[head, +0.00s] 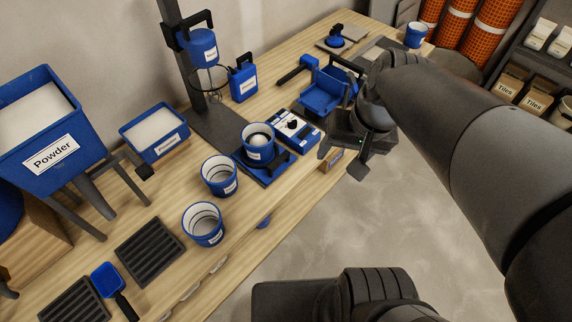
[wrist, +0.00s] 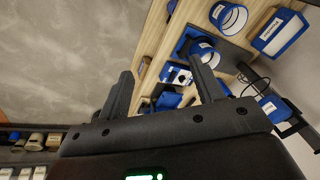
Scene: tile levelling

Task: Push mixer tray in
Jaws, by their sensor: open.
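The mixer tray (head: 253,172) is a flat blue plate with a black handle at the front end of the mixer's dark base. A blue bucket (head: 257,153) with a pale round thing inside stands on it. The tray sits out in front of the raised mixer head (head: 203,50). My gripper (head: 340,158) is open and empty, right of the tray near the table's front edge, apart from it. In the wrist view my open fingers (wrist: 161,66) point toward the table edge, with the bucket (wrist: 204,50) beyond the right finger. The tray is partly hidden there.
A control box (head: 296,131) with a white panel lies right of the tray. Two blue buckets (head: 219,175) (head: 204,223) stand to its left. A blue powder box (head: 156,133) and a large powder hopper (head: 42,130) are farther left.

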